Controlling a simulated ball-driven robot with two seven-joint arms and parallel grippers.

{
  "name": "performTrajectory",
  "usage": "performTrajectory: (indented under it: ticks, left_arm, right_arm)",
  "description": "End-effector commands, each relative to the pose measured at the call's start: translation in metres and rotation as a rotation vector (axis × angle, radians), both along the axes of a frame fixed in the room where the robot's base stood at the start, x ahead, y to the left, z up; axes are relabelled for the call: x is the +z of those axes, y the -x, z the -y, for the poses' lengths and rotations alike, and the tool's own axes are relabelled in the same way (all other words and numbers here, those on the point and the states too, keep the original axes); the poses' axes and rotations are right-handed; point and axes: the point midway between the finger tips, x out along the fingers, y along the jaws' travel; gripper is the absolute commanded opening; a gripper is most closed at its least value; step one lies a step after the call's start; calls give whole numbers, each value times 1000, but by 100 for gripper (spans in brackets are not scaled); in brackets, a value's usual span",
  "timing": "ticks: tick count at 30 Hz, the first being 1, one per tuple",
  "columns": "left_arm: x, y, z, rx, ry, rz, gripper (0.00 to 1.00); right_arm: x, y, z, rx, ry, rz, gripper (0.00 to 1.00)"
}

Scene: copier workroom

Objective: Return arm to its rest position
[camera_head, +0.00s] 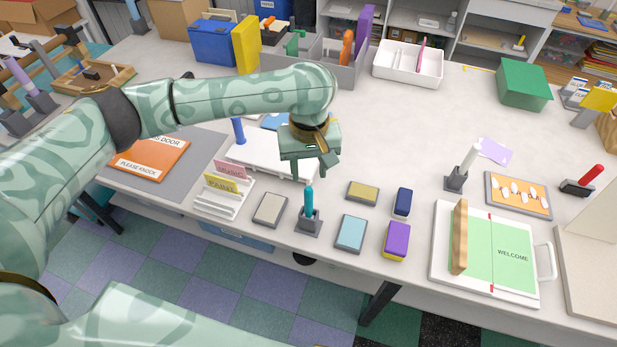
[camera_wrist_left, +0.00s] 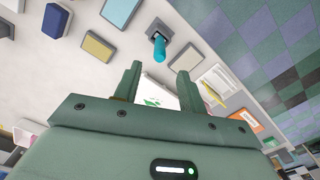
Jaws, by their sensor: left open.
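My left arm reaches in from the left in the head view. Its gripper (camera_head: 310,176) hangs over the front part of the white table, open and empty. In the left wrist view the two fingers (camera_wrist_left: 160,82) stand apart with nothing held between them. A teal stick (camera_head: 309,201) stands upright in a grey holder just in front of the gripper, apart from it. The stick also shows beyond the fingertips in the left wrist view (camera_wrist_left: 159,47). My right gripper is in neither view.
Around the gripper lie a white card rack (camera_head: 222,202), small pads and a purple-and-yellow block (camera_head: 397,239). A white board (camera_head: 270,155) lies partly under the arm. A welcome board (camera_head: 512,255) lies at right. Behind stand grey bins (camera_head: 348,75) and a white tray (camera_head: 408,70); the table between is mostly clear.

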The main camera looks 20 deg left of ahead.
Motion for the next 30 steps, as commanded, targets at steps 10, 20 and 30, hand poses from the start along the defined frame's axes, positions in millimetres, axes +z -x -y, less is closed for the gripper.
performTrajectory:
  ticks: [10,20,30]
  left_arm:
    - [14,0,0,1,0,-1,41]
    - [13,1,1,-4,1,0,41]
    - [-30,58,92,-582,239,246,41]
  right_arm:
    - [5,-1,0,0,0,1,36]
    - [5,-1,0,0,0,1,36]
    - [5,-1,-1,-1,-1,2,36]
